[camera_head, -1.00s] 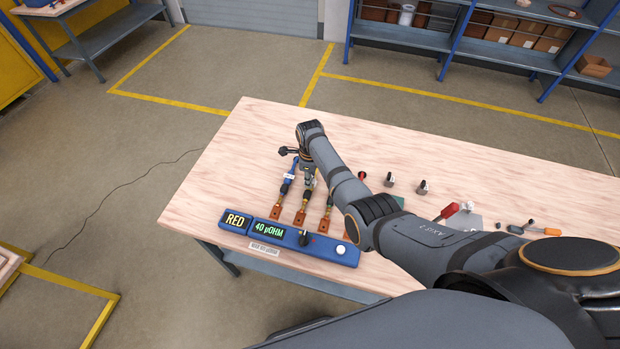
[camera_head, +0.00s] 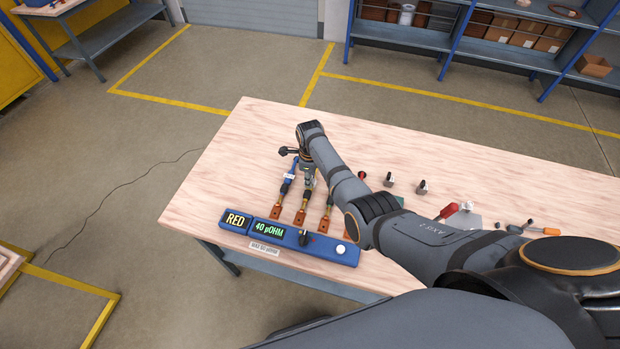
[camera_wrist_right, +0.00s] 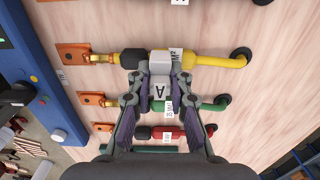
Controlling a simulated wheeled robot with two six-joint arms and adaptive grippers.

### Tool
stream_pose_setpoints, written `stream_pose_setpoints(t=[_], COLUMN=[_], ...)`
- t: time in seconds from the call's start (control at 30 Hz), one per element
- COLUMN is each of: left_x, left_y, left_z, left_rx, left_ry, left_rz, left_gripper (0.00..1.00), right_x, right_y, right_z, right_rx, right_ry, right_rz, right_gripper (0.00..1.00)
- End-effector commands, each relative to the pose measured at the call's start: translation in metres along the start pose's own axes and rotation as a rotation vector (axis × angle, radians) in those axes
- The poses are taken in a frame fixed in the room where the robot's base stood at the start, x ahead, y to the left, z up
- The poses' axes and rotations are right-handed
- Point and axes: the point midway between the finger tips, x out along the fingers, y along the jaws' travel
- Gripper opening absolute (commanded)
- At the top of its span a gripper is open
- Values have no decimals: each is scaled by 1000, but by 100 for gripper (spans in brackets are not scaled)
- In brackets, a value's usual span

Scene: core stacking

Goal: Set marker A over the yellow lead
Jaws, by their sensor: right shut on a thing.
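The yellow lead (camera_wrist_right: 215,60) runs across the top of the right wrist view, with a black sleeve, a printed white label and a copper lug (camera_wrist_right: 72,54). Marker A (camera_wrist_right: 160,90), a pale block with a black letter A, is between the fingertips of my right gripper (camera_wrist_right: 160,76). The gripper is shut on it. The block's far end overlaps the yellow lead's middle in this view; I cannot tell whether it touches. In the head view my right gripper (camera_head: 309,177) is over the yellow lead (camera_head: 304,202), partly hiding it. My left gripper is out of view.
The green lead (camera_wrist_right: 205,106) and red lead (camera_wrist_right: 170,133) lie beside the yellow one. A blue lead (camera_head: 287,184) lies on the other side. The blue meter (camera_head: 325,248) borders the lugs. Clips (camera_head: 389,179) and tools stand right. The table's far left is clear.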

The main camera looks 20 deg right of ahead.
Motion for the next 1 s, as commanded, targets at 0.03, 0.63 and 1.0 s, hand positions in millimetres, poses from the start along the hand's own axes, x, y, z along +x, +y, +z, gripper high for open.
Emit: stream_pose_setpoints(t=[0.03, 0.63, 1.0], left_x=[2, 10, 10], left_y=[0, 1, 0], left_z=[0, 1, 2], left_rx=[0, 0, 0], left_ry=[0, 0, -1], left_rz=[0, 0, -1], left_gripper=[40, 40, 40], right_x=[2, 13, 13], right_y=[0, 0, 0], right_z=[0, 0, 0], right_rx=[0, 0, 0], right_ry=[0, 0, 0], right_rz=[0, 0, 1], right_gripper=[0, 34, 46])
